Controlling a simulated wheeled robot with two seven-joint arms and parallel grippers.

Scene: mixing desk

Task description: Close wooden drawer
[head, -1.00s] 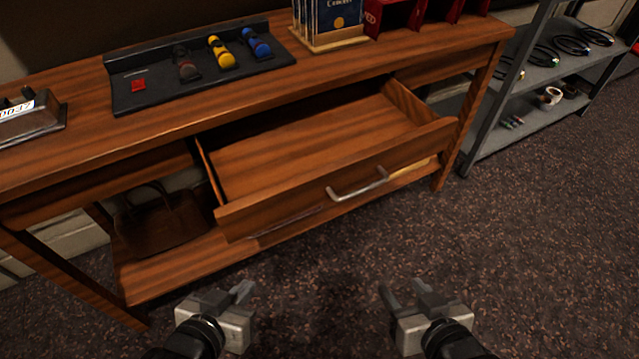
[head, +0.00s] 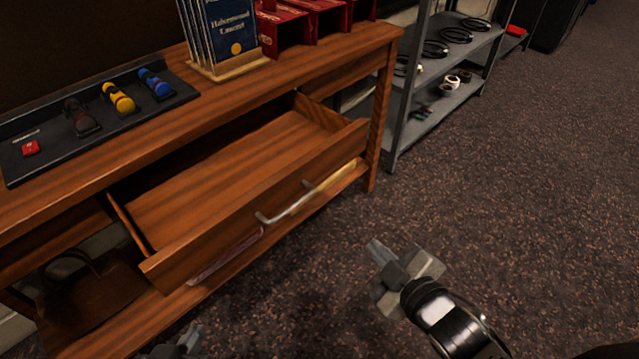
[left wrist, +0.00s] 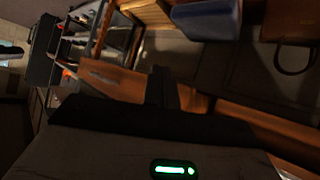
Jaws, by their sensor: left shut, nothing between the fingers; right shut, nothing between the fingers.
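The wooden drawer (head: 225,190) is pulled well out of the desk and looks empty. Its front carries a metal bar handle (head: 285,206). My right gripper (head: 376,252) is shut and empty, over the floor to the right of and in front of the drawer, clear of it. My left gripper (head: 188,336) shows only partly at the bottom edge of the head view, in front of the drawer's left end and apart from it. Its shut fingers show in the left wrist view (left wrist: 162,86), with nothing between them. Wooden surfaces lie behind them there, tilted.
The wooden desk (head: 340,55) carries a black tray (head: 60,150) with colored items, a booklet stand (head: 228,68) and red holders (head: 285,28). A brown bag (head: 90,300) sits on the lower shelf. A grey metal rack (head: 440,85) stands right. Carpet in front is open.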

